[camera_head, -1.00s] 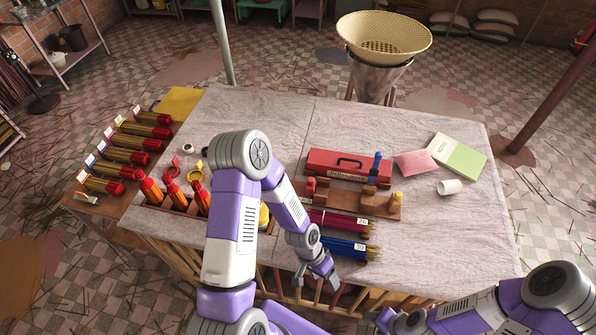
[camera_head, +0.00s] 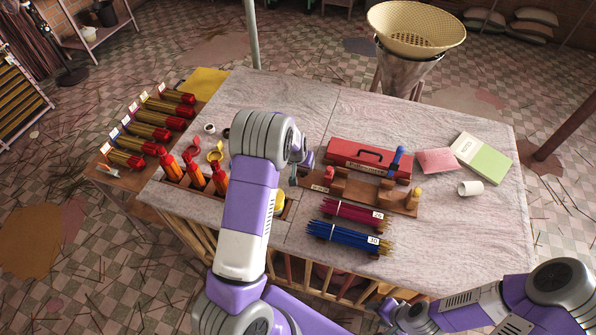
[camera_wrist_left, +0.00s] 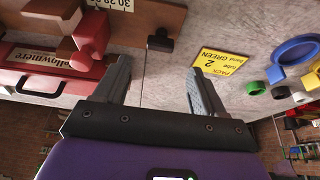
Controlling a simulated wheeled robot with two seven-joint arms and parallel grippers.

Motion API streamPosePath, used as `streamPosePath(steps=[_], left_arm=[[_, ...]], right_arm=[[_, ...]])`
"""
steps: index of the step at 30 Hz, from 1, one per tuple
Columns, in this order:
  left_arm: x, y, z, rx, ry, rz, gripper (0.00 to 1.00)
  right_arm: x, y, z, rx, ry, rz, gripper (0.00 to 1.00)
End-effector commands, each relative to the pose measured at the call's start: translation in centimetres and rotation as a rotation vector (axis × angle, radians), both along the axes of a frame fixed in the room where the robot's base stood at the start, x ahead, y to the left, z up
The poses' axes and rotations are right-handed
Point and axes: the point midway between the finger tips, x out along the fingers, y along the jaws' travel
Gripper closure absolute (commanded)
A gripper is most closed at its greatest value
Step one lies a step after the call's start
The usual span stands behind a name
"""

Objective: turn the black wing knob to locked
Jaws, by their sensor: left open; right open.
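The black wing knob (camera_wrist_left: 160,40) shows in the left wrist view at the end of the wooden stand (camera_wrist_left: 150,18). In the head view I cannot make the knob out; my left arm covers that area. The stand (camera_head: 385,196) carries a red block (camera_wrist_left: 90,35), and blue and yellow-topped parts show on it in the head view. My left gripper (camera_wrist_left: 157,78) is open and empty, with the knob ahead between its fingers and apart from them. In the head view it (camera_head: 306,160) is partly hidden by its arm. My right gripper (camera_head: 388,312) is low at the table's front edge, open.
A red toolbox (camera_head: 370,158) lies behind the stand. A yellow card (camera_wrist_left: 218,63) and several coloured rings (camera_wrist_left: 292,52) lie right in the wrist view. Red-orange extruder tubes (camera_head: 195,176) stand left of my arm. Bundles of red (camera_head: 350,212) and blue sticks (camera_head: 340,234) lie in front.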

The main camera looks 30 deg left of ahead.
Motion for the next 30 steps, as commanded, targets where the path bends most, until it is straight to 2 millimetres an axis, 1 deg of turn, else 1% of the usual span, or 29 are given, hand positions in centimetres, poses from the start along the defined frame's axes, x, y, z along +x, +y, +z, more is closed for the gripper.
streamPosePath(steps=[6,12,16,24,29,30], left_arm=[[1.0,0.4,-3.3,-0.001,0.006,0.002,0.30],[2.0,0.6,-5.6,-0.002,0.004,0.002,0.30],[2.3,0.7,-6.3,-0.001,0.003,0.002,0.30],[2.4,0.7,-6.4,-0.001,0.003,0.001,0.30],[2.3,0.7,-6.4,-0.002,0.003,0.001,0.54],[2.3,0.7,-6.4,-0.002,0.004,0.001,0.60]], right_arm=[[0.0,0.0,0.2,0.000,0.000,0.000,0.48],[0.0,0.0,0.2,0.000,0.000,0.000,0.48],[0.0,0.0,0.3,0.000,0.000,0.000,0.48],[0.0,0.0,0.3,0.000,0.000,0.000,0.48],[0.0,0.0,0.2,0.000,0.000,0.000,0.48],[0.0,0.0,0.2,0.000,0.000,0.000,0.48]])
